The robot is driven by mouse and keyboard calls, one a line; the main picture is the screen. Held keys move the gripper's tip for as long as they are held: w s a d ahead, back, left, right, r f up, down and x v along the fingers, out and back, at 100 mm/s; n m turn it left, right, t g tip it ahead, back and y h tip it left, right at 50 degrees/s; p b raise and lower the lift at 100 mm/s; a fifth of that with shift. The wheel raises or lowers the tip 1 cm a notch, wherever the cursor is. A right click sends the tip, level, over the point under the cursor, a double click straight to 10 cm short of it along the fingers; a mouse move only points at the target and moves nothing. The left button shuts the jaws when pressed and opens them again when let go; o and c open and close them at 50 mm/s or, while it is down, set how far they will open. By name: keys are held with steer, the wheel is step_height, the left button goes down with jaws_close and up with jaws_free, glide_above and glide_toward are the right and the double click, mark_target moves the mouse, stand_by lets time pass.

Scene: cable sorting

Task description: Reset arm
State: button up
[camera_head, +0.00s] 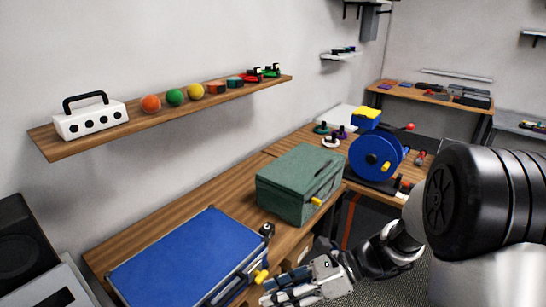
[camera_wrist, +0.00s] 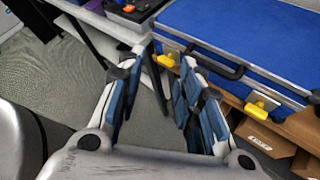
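My gripper (camera_head: 285,287) is in the lower middle of the head view, in front of the workbench and beside the blue case (camera_head: 185,262). The wrist view shows my gripper (camera_wrist: 164,62) with its two blue-padded fingers apart and nothing between them. Past the fingers there is floor and a dark table leg. The blue case (camera_wrist: 245,35), with a dark handle and yellow latches, lies at the upper right of the wrist view. My arm reaches in from the right of the head view.
A green box (camera_head: 300,185) and a blue reel (camera_head: 376,156) stand on the bench. A wall shelf (camera_head: 150,126) holds a white box (camera_head: 90,119), coloured balls and small parts. Cardboard boxes (camera_wrist: 265,138) sit under the bench. Floor (camera_wrist: 60,85) shows left of the fingers.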

steer(key=s+d+r+n+t+h, duration=0.2)
steer(key=s+d+r+n+h, duration=0.3)
steer(key=n, duration=0.5)
steer(key=s+d+r+n+t+h, duration=0.3)
steer(key=s+d+r+n+h, duration=0.2)
steer(key=s+n, duration=0.5)
steer(key=shift+d+r+n+t+h, duration=0.25)
steer(key=shift+d+n+h, duration=0.35)
steer(key=shift+d+h, duration=0.75)
